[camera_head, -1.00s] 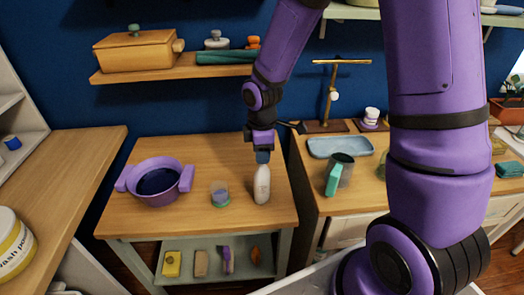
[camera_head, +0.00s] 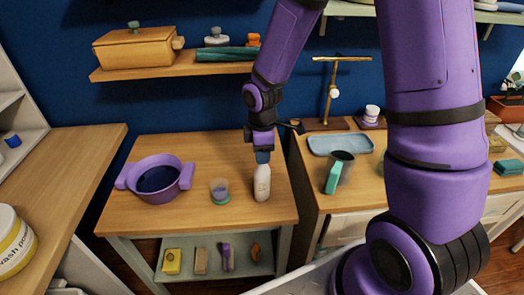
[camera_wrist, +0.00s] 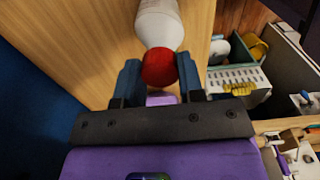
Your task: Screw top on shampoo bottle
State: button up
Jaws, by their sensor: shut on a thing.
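The white shampoo bottle (camera_head: 262,184) stands upright on the wooden table, near its right front corner. In the wrist view the bottle (camera_wrist: 158,25) shows a red top (camera_wrist: 159,67) at its near end. My gripper (camera_head: 262,157) points down right over the bottle. In the wrist view my gripper (camera_wrist: 159,75) has its two blue fingers on either side of the red top, shut on it. The top sits in line with the bottle's neck. The head view hides the top behind the fingers, and I cannot tell how tightly it is seated.
A purple basin (camera_head: 158,180) and a small clear cup with a green base (camera_head: 220,191) stand left of the bottle. A shelf (camera_head: 180,69) hangs behind.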

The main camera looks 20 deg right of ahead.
jog(key=shift+f, duration=0.5)
dwell(0.4)
jog(key=o, duration=1)
jog(key=shift+c, duration=0.9)
